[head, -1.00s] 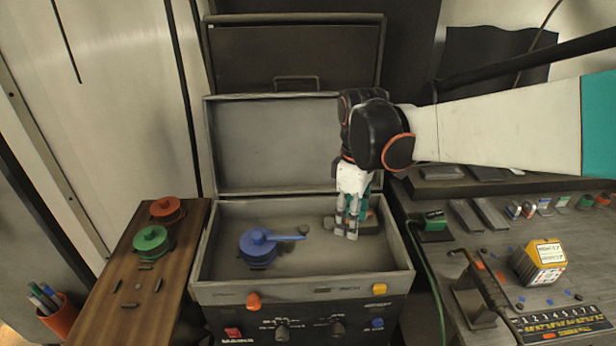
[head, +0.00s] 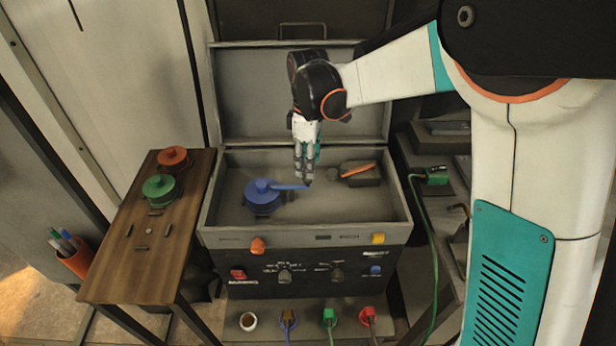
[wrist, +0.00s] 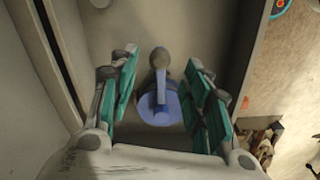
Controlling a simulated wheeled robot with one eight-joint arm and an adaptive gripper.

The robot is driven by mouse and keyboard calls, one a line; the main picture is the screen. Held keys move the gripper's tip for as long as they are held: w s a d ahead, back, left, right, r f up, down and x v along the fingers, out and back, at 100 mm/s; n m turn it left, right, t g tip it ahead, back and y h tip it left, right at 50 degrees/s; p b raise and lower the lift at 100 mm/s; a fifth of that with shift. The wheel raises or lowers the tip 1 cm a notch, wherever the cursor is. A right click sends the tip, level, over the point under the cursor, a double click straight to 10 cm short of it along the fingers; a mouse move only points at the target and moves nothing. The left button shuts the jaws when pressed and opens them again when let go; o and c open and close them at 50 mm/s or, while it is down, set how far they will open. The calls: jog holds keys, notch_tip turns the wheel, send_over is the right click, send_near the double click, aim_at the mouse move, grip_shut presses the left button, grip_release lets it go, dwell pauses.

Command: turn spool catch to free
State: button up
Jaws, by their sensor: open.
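A grey block with an orange lever (head: 357,169) sits on the box floor at the right; it may be the spool catch. The lever lies slanted across it, and the wrist view does not show it. A blue spool (head: 262,198) stands at the left of the box, with a blue arm (head: 290,187) pointing right to a dark knob (wrist: 160,58). My gripper (head: 305,180) is open and empty, pointing down at the arm's outer end. In the wrist view the fingers lie either side of the knob and arm; I cannot tell the height gap.
The open grey box (head: 400,222) has walls around this space and a raised lid (head: 280,95) behind. A small grey disc (head: 333,174) lies beside the block. A wooden side table (head: 120,255) holds green (head: 158,188) and red (head: 172,158) spools. A green cable (head: 428,240) hangs at right.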

notch_tip(320, 180, down, 5)
jog(key=shift+f+b, duration=0.1)
jog(key=shift+b, duration=0.4)
grip_shut()
